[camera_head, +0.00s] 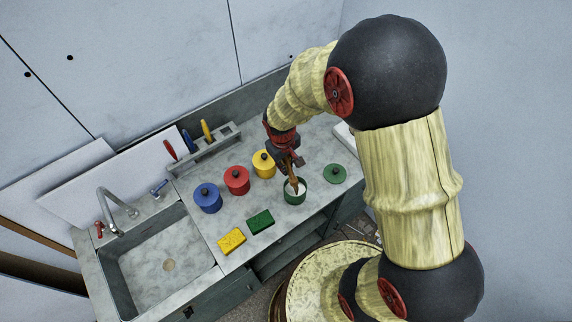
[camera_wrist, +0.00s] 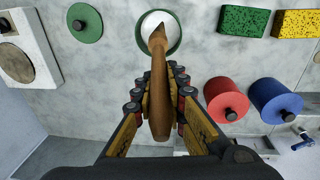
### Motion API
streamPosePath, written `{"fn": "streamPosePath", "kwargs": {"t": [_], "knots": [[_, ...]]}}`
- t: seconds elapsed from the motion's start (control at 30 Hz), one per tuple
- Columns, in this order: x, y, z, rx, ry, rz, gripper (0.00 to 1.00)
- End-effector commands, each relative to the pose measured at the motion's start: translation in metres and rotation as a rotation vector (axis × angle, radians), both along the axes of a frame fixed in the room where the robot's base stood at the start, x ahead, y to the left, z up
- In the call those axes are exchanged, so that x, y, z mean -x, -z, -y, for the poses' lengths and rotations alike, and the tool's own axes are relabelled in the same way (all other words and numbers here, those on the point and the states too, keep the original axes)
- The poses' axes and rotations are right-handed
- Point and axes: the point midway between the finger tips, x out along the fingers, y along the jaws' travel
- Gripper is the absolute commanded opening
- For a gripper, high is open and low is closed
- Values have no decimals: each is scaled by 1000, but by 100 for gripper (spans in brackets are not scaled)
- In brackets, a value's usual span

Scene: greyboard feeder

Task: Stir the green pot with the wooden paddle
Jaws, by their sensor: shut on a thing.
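The green pot (camera_head: 295,196) stands open on the grey counter, with white contents showing inside. It also shows at the top of the wrist view (camera_wrist: 174,40). Its green lid (camera_head: 335,174) lies on the counter to its right. My gripper (camera_head: 289,165) is over the pot, shut on the wooden paddle (camera_wrist: 159,90). The paddle's far end points into the pot and overlaps the white contents in the wrist view. I cannot tell how deep its tip reaches.
Lidded blue (camera_head: 208,198), red (camera_head: 237,180) and yellow (camera_head: 264,164) pots stand left of the green pot. A green sponge (camera_head: 260,221) and a yellow sponge (camera_head: 231,241) lie near the front edge. The sink (camera_head: 160,265) is at left; a rack (camera_head: 212,147) with colored-handled tools stands behind.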

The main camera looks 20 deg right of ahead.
Motion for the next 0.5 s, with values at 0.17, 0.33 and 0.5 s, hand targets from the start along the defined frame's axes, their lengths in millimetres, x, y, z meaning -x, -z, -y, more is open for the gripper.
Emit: {"fn": "streamPosePath", "kwargs": {"t": [0.17,0.33,0.5], "knots": [[0,-14,0,0,0,1,0],[0,-24,0,0,0,0,0],[0,-35,0,0,-1,0,0]]}}
